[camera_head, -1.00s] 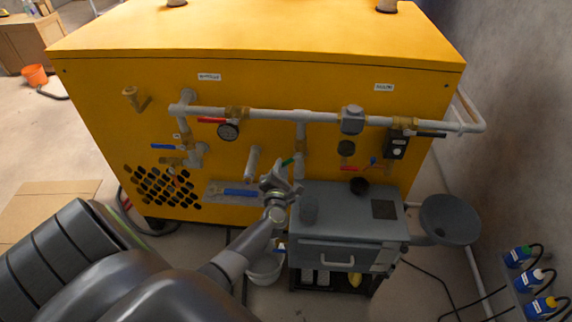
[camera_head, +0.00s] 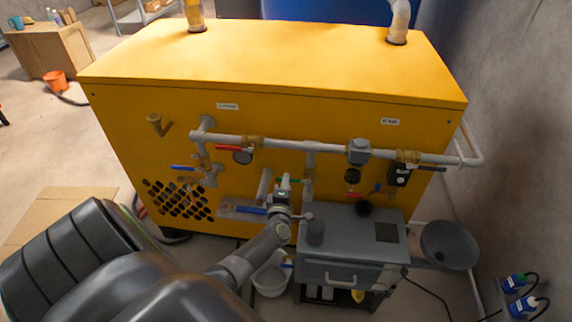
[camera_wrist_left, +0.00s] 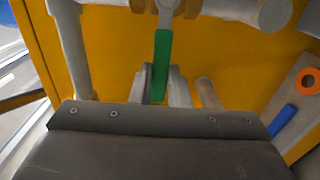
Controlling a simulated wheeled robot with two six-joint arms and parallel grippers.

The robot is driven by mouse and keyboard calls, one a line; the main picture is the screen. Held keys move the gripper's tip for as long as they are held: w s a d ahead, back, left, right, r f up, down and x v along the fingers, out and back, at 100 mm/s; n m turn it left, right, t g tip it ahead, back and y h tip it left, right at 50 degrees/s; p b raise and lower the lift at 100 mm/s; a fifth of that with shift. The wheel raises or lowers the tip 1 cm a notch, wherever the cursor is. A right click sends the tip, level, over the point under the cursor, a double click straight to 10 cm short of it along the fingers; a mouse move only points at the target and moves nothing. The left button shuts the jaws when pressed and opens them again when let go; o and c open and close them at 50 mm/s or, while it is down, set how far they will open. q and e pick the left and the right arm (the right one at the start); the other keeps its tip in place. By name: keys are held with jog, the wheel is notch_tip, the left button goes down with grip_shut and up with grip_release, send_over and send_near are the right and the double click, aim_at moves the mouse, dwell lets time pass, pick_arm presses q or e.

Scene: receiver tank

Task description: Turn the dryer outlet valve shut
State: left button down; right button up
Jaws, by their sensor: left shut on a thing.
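A green valve lever (camera_head: 294,181) sits on the front of the yellow cabinet, beside the short pipes below the long grey pipe. It also shows in the left wrist view (camera_wrist_left: 162,58), running lengthwise between the finger tips. My left gripper (camera_head: 284,186) is at this lever and is shut on it; the fingers show in the left wrist view (camera_wrist_left: 160,88). The gripper hides part of the lever and valve in the head view. I cannot read the labels on the cabinet. My right gripper is not in view.
The long grey pipe (camera_head: 280,145) crosses the yellow cabinet (camera_head: 270,75). A red lever (camera_head: 233,149) and blue levers (camera_head: 184,168) (camera_head: 252,210) are nearby. A grey box (camera_head: 350,232) stands just right of the gripper, with a white bucket (camera_head: 270,281) below.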

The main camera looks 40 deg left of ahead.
pick_arm(q)
jog(key=shift+r, duration=0.2)
dwell(0.3)
jog(key=c, duration=1.4)
grip_release()
jog(key=shift+f, duration=0.1)
jog(key=b+v, duration=0.1)
jog(key=v, duration=1.6)
jog(key=shift+s, duration=0.2)
